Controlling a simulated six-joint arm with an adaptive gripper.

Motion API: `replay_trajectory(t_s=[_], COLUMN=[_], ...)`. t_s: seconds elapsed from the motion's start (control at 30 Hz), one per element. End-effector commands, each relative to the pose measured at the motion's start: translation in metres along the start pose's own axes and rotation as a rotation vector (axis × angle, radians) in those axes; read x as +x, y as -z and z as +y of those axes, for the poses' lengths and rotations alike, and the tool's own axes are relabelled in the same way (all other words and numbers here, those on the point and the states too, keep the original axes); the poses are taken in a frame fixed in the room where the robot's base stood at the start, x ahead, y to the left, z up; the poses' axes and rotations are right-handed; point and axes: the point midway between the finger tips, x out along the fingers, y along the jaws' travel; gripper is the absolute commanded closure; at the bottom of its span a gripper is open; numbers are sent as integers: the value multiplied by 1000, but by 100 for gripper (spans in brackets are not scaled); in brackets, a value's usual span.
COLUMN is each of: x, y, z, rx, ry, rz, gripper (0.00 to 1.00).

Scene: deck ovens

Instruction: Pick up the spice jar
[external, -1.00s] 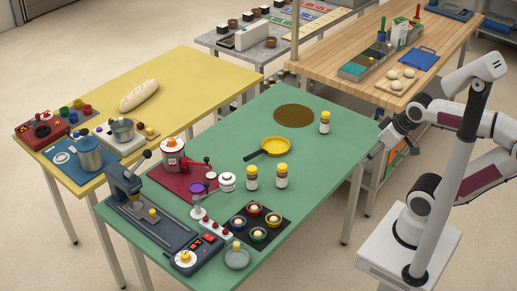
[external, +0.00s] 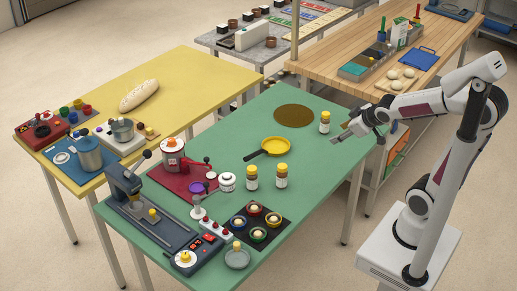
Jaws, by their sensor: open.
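Three small jars with yellow caps and pale labels stand upright on the green table (external: 340,170); I cannot tell which one the task means. One jar (external: 325,122) stands alone near the table's far right part. The two other jars, the left one (external: 252,178) and the right one (external: 281,176), stand side by side near the middle. My gripper (external: 340,134) is open and appears empty. It is just right of the lone jar in the picture, pointing left towards it; they appear apart. Its height above the table is hard to judge.
A yellow pan (external: 275,146) and a round brown mat (external: 294,116) lie left of the lone jar. A white jar (external: 227,182), a dark tray of small bowls (external: 278,228) and a red-based machine (external: 173,160) crowd the left and front. The table's right side is clear.

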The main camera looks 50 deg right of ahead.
Motion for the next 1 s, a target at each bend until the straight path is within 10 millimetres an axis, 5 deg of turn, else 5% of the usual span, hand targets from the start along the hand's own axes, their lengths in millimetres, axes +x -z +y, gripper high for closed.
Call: replay_trajectory(t_s=[0.47, 1.0], x=[80, 147], y=[25, 25], z=[1, -38], rx=[-139, -221], ry=[44, 233], rz=[138, 320], gripper=[54, 54])
